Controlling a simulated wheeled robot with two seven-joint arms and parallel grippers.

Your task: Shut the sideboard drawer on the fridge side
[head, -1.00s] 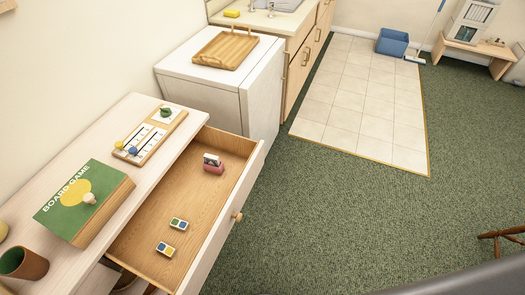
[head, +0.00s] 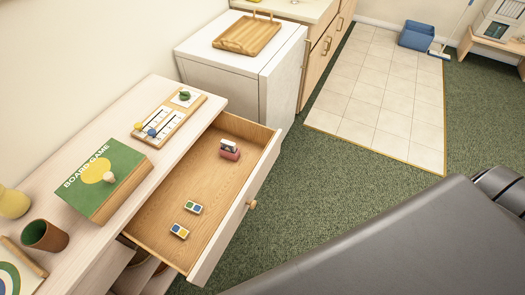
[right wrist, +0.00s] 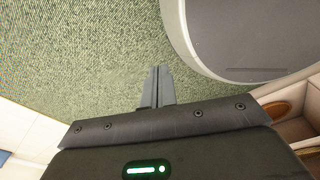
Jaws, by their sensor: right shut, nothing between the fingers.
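The sideboard (head: 55,185) runs along the wall at the left of the head view. Its drawer (head: 205,170) on the fridge side is pulled well out, with a round wooden knob (head: 252,205) on its pale front. Inside lie a small red-and-white item (head: 229,149) and two coloured domino-like blocks (head: 193,207) (head: 179,231). In the right wrist view my right gripper (right wrist: 160,70) is shut and empty, pointing over the green carpet. My right arm fills the lower right of the head view, but its gripper is not in that view. My left gripper is not in view.
The white fridge (head: 255,70) with a wooden tray (head: 247,35) stands beyond the sideboard. A board game box (head: 105,180), a brown cup (head: 45,236) and a slider board (head: 167,118) sit on the sideboard. Green carpet (head: 330,180) is clear before the drawer.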

